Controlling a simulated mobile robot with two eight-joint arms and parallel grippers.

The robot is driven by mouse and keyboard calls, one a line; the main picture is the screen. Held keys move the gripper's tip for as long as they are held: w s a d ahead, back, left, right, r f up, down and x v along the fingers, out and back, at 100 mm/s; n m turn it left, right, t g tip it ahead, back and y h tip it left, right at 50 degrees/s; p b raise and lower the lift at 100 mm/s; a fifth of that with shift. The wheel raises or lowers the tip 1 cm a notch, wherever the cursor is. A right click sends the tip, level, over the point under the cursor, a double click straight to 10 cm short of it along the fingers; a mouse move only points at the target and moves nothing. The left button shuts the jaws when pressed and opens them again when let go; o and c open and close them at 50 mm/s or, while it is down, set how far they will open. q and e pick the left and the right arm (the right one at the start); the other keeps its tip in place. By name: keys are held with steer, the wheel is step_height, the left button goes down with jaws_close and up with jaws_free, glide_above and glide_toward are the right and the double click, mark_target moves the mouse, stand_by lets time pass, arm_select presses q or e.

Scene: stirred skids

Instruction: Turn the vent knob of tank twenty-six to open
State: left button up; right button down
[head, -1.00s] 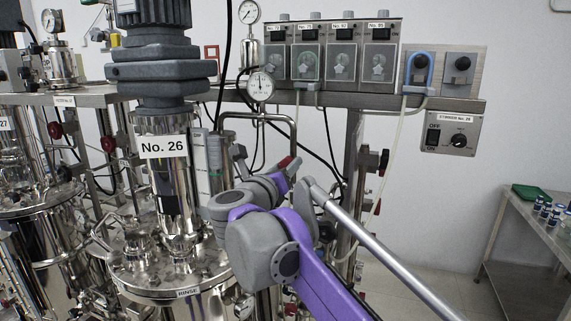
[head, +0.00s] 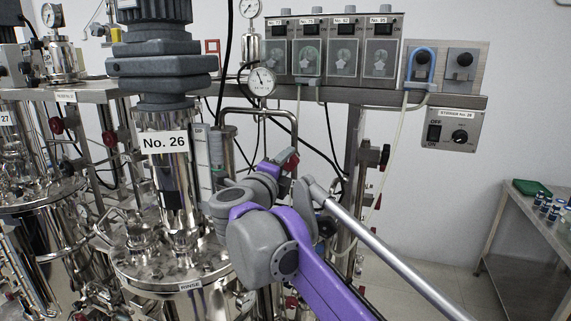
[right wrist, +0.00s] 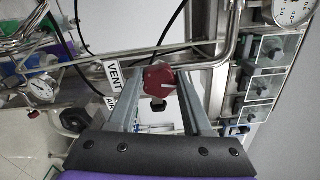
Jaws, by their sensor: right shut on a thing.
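Tank twenty-six, a steel vessel with a "No. 26" label (head: 165,143), stands left of centre in the head view. The red vent knob (right wrist: 158,77) shows in the right wrist view beside a white VENT label (right wrist: 113,75). My right gripper (right wrist: 163,84) is shut on this knob, one finger on each side. In the head view the red knob (head: 291,161) shows beyond my purple and grey wrist, and the fingers are mostly hidden. I cannot tell the knob's exact angle. My left gripper is not in view.
A round gauge (head: 262,81) and bent steel pipes are close above the knob. Pump boxes (head: 346,47) and a stirrer panel (head: 455,133) sit on the rack behind. A side table (head: 525,210) stands far right, with clear floor before it.

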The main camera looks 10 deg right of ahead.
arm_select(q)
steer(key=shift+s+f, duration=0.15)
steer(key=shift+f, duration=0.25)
arm_select(e)
steer(key=n, duration=0.6)
steer(key=shift+f, duration=0.15)
steer(key=shift+n, duration=0.4)
steer(key=shift+c, duration=1.6)
jaws_free()
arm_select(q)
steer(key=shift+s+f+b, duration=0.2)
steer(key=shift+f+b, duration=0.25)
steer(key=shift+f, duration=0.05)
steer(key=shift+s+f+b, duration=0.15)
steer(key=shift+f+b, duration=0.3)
arm_select(e)
steer(key=v, duration=1.1)
steer(key=shift+w, duration=0.1)
